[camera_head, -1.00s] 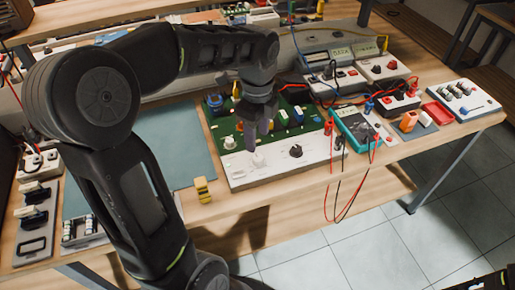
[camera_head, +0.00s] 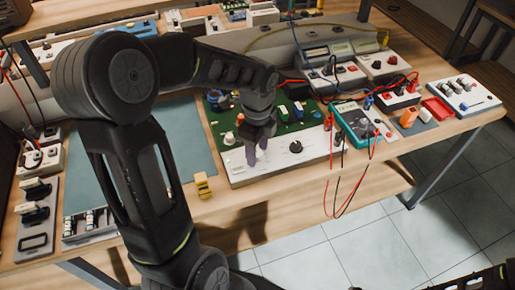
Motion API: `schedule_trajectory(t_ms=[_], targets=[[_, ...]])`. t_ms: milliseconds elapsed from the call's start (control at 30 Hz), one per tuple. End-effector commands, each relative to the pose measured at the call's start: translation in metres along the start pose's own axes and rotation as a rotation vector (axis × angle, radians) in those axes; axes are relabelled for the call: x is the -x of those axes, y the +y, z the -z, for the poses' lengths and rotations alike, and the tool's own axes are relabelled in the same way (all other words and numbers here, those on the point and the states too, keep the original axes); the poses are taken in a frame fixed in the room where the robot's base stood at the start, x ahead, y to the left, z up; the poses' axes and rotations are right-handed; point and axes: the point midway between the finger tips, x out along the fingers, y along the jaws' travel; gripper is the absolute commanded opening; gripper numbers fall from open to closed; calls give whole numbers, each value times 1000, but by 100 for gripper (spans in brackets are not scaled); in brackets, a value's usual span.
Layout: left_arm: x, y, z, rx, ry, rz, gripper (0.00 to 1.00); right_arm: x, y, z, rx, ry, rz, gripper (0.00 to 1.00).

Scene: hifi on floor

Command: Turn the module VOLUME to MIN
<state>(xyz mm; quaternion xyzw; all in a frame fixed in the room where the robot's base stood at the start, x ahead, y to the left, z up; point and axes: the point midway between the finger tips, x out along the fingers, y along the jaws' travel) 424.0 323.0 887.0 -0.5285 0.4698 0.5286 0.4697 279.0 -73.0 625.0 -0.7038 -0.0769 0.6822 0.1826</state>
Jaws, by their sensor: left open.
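The module has a white front panel (camera_head: 318,147) and a green circuit board (camera_head: 299,126) behind it, on the wooden bench. A black knob (camera_head: 295,147) stands on the panel, right of my left gripper. A small white knob (camera_head: 229,139) shows at the panel's left end. My left gripper (camera_head: 257,151) is open and points down over the left part of the panel. Its fingers hide the pale control that lies there, and I cannot tell whether they touch it. The labels are too small to read, so I cannot tell which control is VOLUME.
A teal multimeter (camera_head: 352,124) with hanging red and black leads stands right of the module. A grey-green mat (camera_head: 180,150) lies left of the module, mostly clear. Boxes with cables (camera_head: 328,72) stand behind.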

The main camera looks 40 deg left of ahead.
Motion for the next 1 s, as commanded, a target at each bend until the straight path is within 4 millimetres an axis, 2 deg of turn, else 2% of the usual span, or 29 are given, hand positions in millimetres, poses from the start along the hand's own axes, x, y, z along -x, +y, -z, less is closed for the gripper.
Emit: schedule_trajectory(t_ms=[100, 700, 1000], targets=[[0, 0, 0, 0, 0, 0, 50, 0, 0, 0, 0, 0, 0, 50], [0, 0, 0, 0, 0, 0, 1, 0, 0, 0, 0, 0, 0, 50], [0, 0, 0, 3, 0, 0, 0, 0, 0, 0, 0, 0, 0, 50]])
